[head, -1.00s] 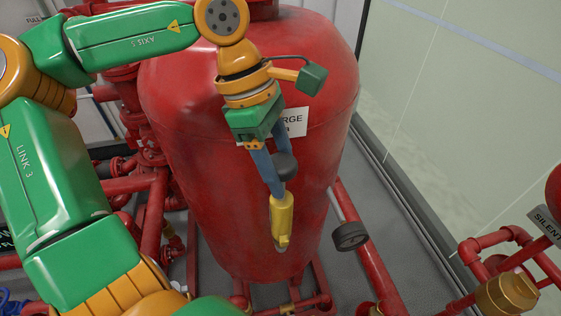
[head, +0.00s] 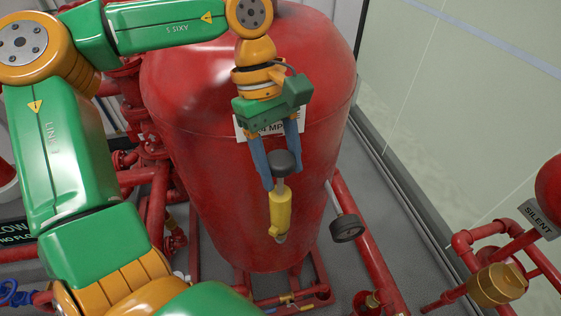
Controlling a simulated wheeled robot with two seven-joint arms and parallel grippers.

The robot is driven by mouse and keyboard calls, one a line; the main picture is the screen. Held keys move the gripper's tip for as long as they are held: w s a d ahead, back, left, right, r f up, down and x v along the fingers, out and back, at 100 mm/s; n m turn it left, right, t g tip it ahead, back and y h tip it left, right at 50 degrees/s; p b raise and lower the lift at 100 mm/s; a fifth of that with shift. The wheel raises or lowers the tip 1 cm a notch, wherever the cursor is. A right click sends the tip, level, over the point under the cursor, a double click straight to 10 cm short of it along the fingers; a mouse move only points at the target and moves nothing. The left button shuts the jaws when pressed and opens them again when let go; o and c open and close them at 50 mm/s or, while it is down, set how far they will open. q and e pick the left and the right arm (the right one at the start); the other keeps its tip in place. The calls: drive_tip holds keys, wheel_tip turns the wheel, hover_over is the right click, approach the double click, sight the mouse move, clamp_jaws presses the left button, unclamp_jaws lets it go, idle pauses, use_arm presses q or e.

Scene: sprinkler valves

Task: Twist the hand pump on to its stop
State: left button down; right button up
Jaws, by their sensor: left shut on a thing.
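The hand pump has a yellow body (head: 281,212), a grey rod and a black knob (head: 285,163). It stands out in front of the large red tank (head: 235,195), low on its front. My left gripper (head: 276,186) reaches down to it from above, with its blue fingers on either side of the rod and the top of the yellow body. It is shut on the pump. The knob hides part of the right finger, so the exact contact is hard to see. My right gripper is not in view.
A brass fitting (head: 496,286) and a "SILENT" sign (head: 540,218) stand at right. Grey floor shows between the pipes.

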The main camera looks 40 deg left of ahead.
use_arm(q)
drive_tip(key=m+g, duration=0.1)
drive_tip(key=m, duration=0.2)
drive_tip(key=shift+s+d+r, duration=0.1)
drive_tip(key=shift+c, duration=0.5)
unclamp_jaws()
